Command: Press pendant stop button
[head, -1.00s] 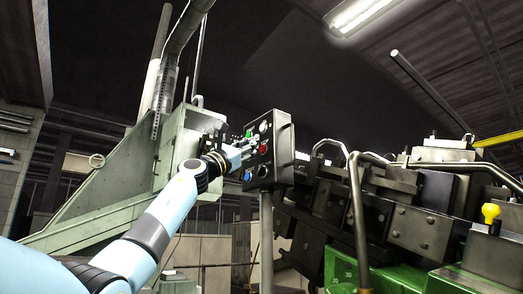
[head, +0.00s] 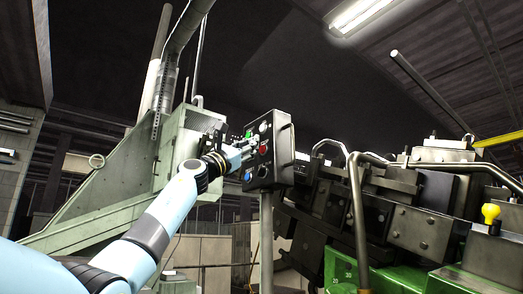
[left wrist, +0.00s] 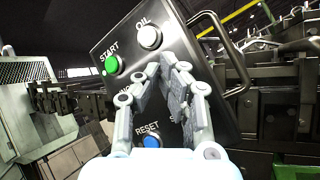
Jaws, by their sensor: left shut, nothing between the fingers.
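The dark pendant box (head: 283,150) stands on a grey post in the middle of the head view, its button face turned left. In the left wrist view, the closed fingertips (left wrist: 168,62) cover the middle of the panel. The green START button (left wrist: 111,65), white OIL button (left wrist: 149,37) and blue RESET button (left wrist: 151,141) show around them. The red button is hidden there. I cannot tell whether the fingertips touch anything.
A bent metal handle (left wrist: 232,45) runs along the pendant's side. A pale green machine housing (head: 180,150) stands behind my left arm. The bolt former's dark blocks and pipes (head: 357,210) fill the right, with a yellow knob (head: 490,212).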

